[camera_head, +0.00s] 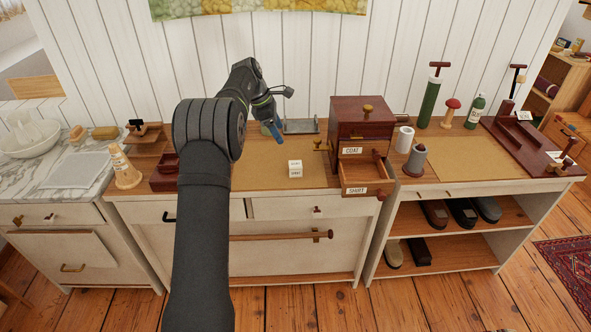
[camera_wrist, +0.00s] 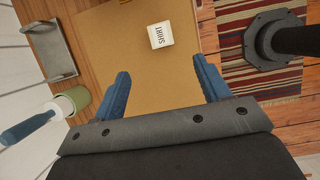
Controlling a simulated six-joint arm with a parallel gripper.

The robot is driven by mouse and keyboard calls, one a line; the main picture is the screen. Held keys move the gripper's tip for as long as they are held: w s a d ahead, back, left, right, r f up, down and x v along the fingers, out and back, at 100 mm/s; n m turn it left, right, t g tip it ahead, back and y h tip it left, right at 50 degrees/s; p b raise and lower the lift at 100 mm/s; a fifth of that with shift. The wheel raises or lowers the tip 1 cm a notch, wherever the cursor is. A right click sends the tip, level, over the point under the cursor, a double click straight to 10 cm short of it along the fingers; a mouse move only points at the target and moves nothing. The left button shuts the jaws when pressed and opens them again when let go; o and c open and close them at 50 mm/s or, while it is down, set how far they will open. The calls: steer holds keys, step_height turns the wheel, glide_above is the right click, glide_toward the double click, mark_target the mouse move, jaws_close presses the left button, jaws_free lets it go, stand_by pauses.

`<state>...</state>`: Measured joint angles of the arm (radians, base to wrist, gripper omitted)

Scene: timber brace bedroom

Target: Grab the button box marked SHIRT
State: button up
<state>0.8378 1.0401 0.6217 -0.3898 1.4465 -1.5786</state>
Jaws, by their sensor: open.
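The small white button box (camera_head: 295,168) sits on the tan mat (camera_head: 255,178) on the middle cabinet top. In the wrist view the box (camera_wrist: 160,35) shows the word SHIRT on its face, beyond my fingertips and between their lines. My gripper (camera_head: 274,134) is above the back part of the mat, to the upper left of the box. Its two blue fingers (camera_wrist: 162,78) are apart with nothing between them. The box is apart from both fingers.
A red-brown drawer chest (camera_head: 361,122) with drawers labelled COAT and SHIRT stands right of the mat; its SHIRT drawer (camera_head: 365,181) is pulled open. A metal bracket (camera_head: 300,126) lies behind. A green cup with a blue-handled tool (camera_wrist: 68,104) is at the wrist view's left.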

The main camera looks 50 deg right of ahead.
glide_above(295, 164)
steer(key=a, duration=0.2)
steer(key=f, duration=1)
steer(key=shift+w+d, duration=0.25)
steer(key=shift+w, duration=0.1)
steer(key=shift+w+x, duration=0.15)
steer(key=shift+x, duration=1.4)
steer(key=shift+w+x, duration=0.2)
steer(key=shift+x, duration=1.35)
steer(key=shift+a, duration=0.1)
steer(key=c, duration=1)
steer(key=shift+c, duration=0.4)
